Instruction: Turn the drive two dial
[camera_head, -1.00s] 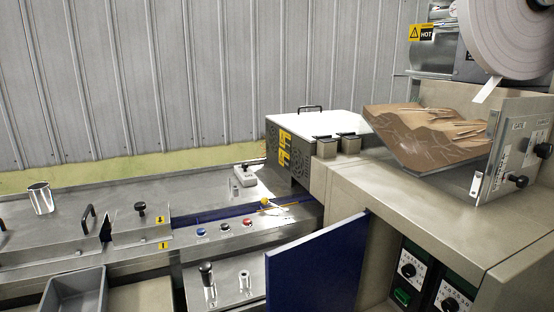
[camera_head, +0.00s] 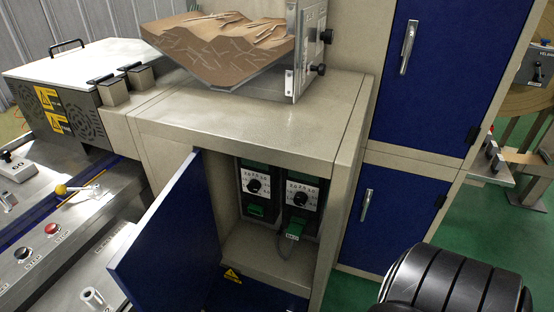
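Two drive units sit side by side inside an open cabinet in the head view. The left unit has a black dial (camera_head: 253,186) on a white scale plate, with a green connector (camera_head: 256,210) below it. The right unit has a similar black dial (camera_head: 299,198), with a green connector (camera_head: 293,229) and a small white tag below it. I cannot read which unit is drive two. The blue cabinet door (camera_head: 165,240) is swung open to the left. Nothing covers the dials. A black rounded link of my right arm shows at bottom right. Neither gripper is in view.
The open door stands left of the cabinet opening. Blue closed doors with handles (camera_head: 366,205) are on the right. A hopper of sticks (camera_head: 215,45) sits on top. A conveyor with buttons (camera_head: 52,229) lies at left. Green floor shows at right.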

